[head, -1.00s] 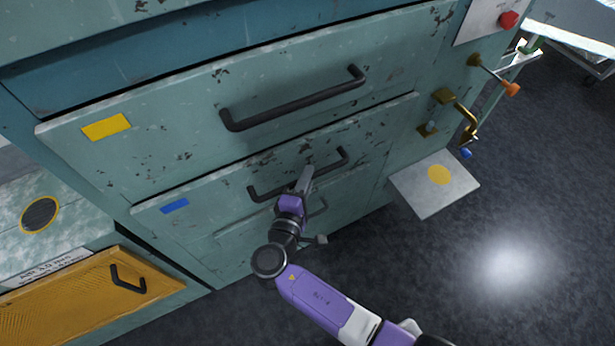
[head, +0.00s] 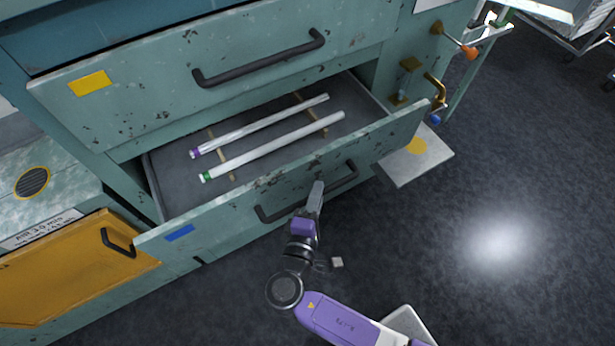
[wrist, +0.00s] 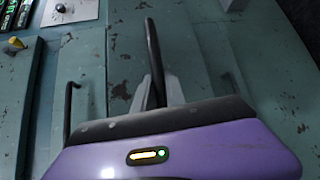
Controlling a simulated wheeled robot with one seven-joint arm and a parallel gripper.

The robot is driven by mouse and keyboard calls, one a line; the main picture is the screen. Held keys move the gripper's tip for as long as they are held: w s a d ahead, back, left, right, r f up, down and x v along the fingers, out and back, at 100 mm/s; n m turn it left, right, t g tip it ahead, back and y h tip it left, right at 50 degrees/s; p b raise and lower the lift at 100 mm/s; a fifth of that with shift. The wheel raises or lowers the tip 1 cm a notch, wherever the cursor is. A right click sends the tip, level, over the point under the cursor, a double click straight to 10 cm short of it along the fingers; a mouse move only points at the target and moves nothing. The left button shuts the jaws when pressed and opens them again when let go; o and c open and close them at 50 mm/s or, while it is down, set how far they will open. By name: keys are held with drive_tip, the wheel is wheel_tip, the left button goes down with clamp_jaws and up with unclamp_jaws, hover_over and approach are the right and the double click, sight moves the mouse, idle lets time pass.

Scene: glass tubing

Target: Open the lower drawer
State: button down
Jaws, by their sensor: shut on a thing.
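The lower drawer (head: 232,232) has a worn teal front with a blue label (head: 179,232) and a black bar handle (head: 345,181). It stands pulled out, its grey inside showing. Two glass tubes lie in it, one with a purple end (head: 262,125) and one with a green end (head: 275,145). My gripper (head: 315,195) is shut on the handle near its middle. In the wrist view the handle (wrist: 153,50) runs between my gripper's fingers (wrist: 158,90), partly hidden by the purple gripper body.
The upper drawer (head: 150,100), with a yellow label and black handle (head: 260,62), is above. An orange panel (head: 65,265) with a handle is at the left. Brass and orange valve fittings (head: 440,85) and a pale plate (head: 412,160) are at the right.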

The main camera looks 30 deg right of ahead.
drive_tip(key=s+p, duration=0.2)
drive_tip(key=s, duration=1.9)
drive_tip(key=shift+s+p, duration=0.3)
drive_tip(key=c, duration=1.4)
unclamp_jaws()
drive_tip(key=shift+o, duration=0.2)
drive_tip(key=b+v, duration=0.1)
drive_tip(key=v, duration=0.6)
drive_tip(key=shift+s+a+b, duration=0.2)
drive_tip(key=shift+a+b, duration=0.15)
drive_tip(key=shift+b, duration=0.05)
